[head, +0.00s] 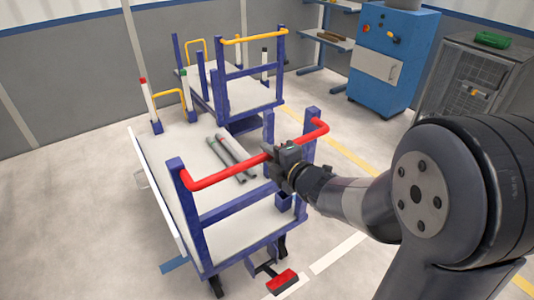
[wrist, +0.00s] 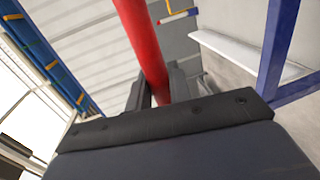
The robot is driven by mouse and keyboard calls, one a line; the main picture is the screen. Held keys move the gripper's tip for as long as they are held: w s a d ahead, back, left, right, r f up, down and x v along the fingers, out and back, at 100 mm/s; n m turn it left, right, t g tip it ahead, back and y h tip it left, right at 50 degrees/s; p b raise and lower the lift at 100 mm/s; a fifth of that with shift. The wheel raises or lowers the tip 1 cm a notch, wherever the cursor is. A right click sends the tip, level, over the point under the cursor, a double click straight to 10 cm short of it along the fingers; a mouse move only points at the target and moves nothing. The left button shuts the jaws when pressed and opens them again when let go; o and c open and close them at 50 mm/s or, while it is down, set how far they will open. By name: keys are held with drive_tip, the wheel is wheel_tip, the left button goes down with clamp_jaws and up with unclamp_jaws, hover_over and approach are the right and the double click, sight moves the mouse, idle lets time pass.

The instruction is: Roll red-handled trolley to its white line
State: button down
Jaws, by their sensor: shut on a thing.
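The red-handled trolley has a blue frame and a pale deck (head: 180,150) and stands in the middle of the head view. Its red handle (head: 220,176) runs across the near end. My gripper (head: 283,160) is shut on the red handle, right of its middle. In the wrist view the red handle (wrist: 143,45) passes between the jaws (wrist: 155,98). A red pedal (head: 282,280) sits low at the trolley's near end. A white line (head: 338,254) lies on the floor at the trolley's near right, partly hidden by the trolley and pedal.
Grey pipes (head: 232,157) lie on the deck. A yellow-handled trolley (head: 255,41) stands close behind. A blue machine (head: 392,55) and a grey cage cabinet (head: 470,80) stand at the back right. Floor at the left (head: 60,220) is clear.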

drive_tip(key=s+d, duration=0.2)
drive_tip(key=s, duration=0.1)
drive_tip(key=shift+s+d+f+b, duration=0.1)
drive_tip(key=shift+s+d+b, duration=0.1)
drive_tip(key=shift+b, duration=0.2)
drive_tip(key=c, duration=1.3)
unclamp_jaws()
drive_tip(key=shift+s, duration=0.15)
drive_tip(key=shift+c, duration=0.2)
drive_tip(key=p+v, duration=0.1)
drive_tip(key=v, duration=1)
drive_tip(key=shift+p, duration=0.4)
